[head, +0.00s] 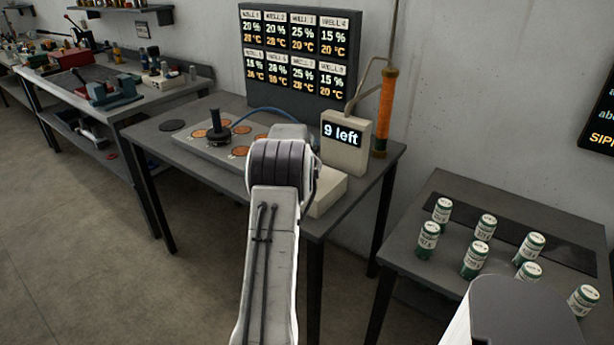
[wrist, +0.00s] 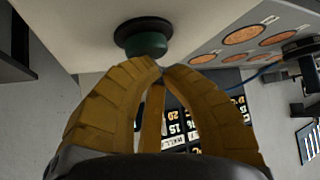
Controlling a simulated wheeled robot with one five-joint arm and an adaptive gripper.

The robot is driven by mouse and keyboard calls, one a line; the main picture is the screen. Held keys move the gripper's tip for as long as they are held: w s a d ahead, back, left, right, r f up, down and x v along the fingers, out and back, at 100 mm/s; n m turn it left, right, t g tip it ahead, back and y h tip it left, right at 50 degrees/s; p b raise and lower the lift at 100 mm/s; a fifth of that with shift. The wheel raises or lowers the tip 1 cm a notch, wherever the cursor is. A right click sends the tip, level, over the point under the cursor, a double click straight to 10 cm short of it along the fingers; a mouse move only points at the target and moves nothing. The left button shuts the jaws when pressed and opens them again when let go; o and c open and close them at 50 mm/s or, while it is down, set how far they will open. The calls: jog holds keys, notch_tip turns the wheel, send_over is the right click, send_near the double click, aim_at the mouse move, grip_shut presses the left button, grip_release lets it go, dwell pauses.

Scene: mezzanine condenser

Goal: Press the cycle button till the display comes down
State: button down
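A dark green round button (wrist: 146,42) with a black collar sticks out of a pale box (wrist: 85,22) in the wrist view. My gripper (wrist: 160,68) has yellow fingers whose tips meet right beside the button's face; I cannot tell whether they touch it. Nothing shows between the tips. In the head view the pale box (head: 328,196) stands on the table, partly behind my arm, which hides the button and my fingers. The display (head: 342,133) on a beige housing behind it reads "9 left".
A plate (head: 195,150) with orange discs and a black-handled tool (head: 217,130) lies left of my arm on the table (head: 150,132). A board of well readings (head: 244,55) stands behind. An orange cylinder (head: 385,110) rises beside the display. Several green cans (head: 475,260) stand on the right table.

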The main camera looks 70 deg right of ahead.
jog(key=shift+f+b, duration=0.3)
jog(key=shift+f, duration=0.15)
jog(key=shift+r, duration=0.15)
dwell(0.6)
jog(key=shift+r+p, duration=0.6)
jog(key=shift+r, duration=0.3)
jog(key=shift+r, duration=0.1)
jog(key=shift+r+p, duration=1.65)
jog(key=shift+r, duration=0.8)
